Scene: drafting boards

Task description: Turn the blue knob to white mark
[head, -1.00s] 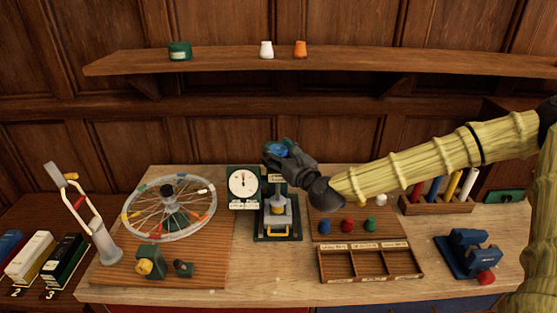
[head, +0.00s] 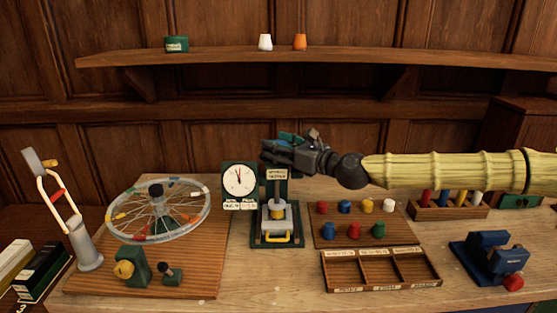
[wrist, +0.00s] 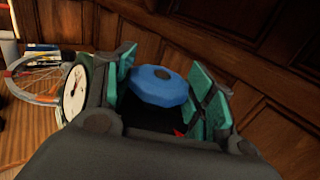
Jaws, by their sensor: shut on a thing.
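The blue knob (wrist: 158,88) is a faceted disc with a dark centre, seen between my fingers in the wrist view. It stands above the press-like device with a grey block and yellow handle (head: 277,222). My gripper (head: 274,148) is at the top of this device and is shut on the knob; its green finger pads (wrist: 168,85) lie on both sides of it. In the head view my gripper mostly hides the knob. A small red mark (wrist: 180,133) shows beside the knob in the wrist view. I cannot make out a white mark there.
A white-faced dial (head: 239,181) stands close left of the device. A spoked wheel (head: 160,210) is farther left. Several coloured pegs (head: 353,230) and a sectioned tray (head: 381,284) are to the right. A shelf (head: 350,57) runs above.

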